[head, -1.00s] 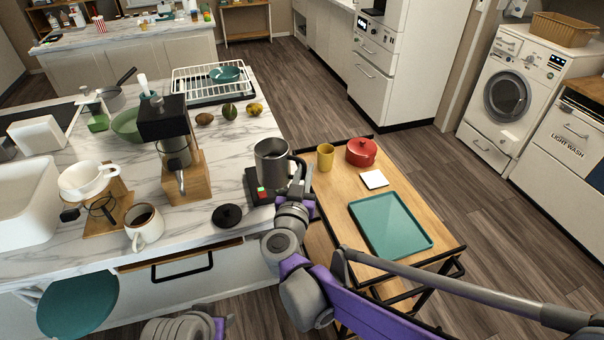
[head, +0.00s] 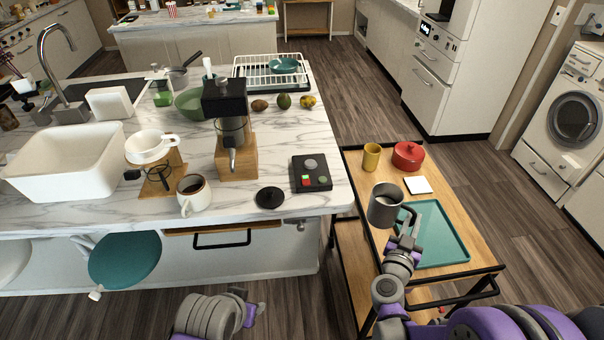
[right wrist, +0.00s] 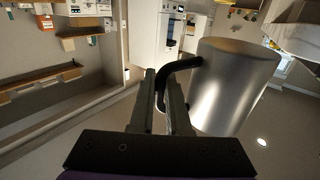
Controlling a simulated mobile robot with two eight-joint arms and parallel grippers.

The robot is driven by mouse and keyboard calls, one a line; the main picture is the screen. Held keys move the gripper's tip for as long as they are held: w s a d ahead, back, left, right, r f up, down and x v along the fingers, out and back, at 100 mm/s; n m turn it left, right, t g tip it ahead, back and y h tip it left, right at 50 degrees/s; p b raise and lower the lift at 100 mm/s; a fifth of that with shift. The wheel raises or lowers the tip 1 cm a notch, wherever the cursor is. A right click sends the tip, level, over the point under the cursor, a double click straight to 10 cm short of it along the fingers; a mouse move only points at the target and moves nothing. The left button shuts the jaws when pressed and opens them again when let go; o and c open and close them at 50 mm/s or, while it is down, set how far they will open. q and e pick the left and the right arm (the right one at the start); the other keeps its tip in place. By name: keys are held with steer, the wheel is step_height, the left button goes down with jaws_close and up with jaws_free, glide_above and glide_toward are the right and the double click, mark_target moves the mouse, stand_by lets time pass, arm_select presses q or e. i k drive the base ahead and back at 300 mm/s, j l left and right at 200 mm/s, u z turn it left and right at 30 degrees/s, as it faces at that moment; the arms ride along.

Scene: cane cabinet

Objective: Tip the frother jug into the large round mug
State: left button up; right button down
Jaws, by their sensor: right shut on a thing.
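My right gripper (head: 402,243) is shut on the black handle of the grey metal frother jug (head: 383,208). The jug is roughly upright, its open top showing, held in front of the wooden cart's teal tray in the head view. The right wrist view shows the jug (right wrist: 226,88) beside the fingers (right wrist: 172,98), which clasp its handle. A white round mug (head: 190,208) with dark coffee stands near the counter's front edge, far left of the jug. A wider white cup (head: 148,150) sits on a wooden stand behind it. My left gripper (head: 250,308) is low before the counter, its jaws unclear.
The cart (head: 362,256) holds a yellow cup (head: 371,156), red pot (head: 408,155) and teal tray (head: 455,245).

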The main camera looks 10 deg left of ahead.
mark_target(194, 194)
steer(key=k+j+z, duration=0.1)
steer(key=j, duration=0.3)
steer(key=k+j+z, duration=0.1)
steer(key=j, duration=0.35)
steer(key=k+j+z, duration=0.15)
steer(key=j, duration=0.25)
steer(key=k+j+z, duration=0.1)
steer(key=j, duration=0.3)
steer(key=k+j+z, duration=0.1)
steer(key=j, duration=0.3)
steer(key=k, duration=0.05)
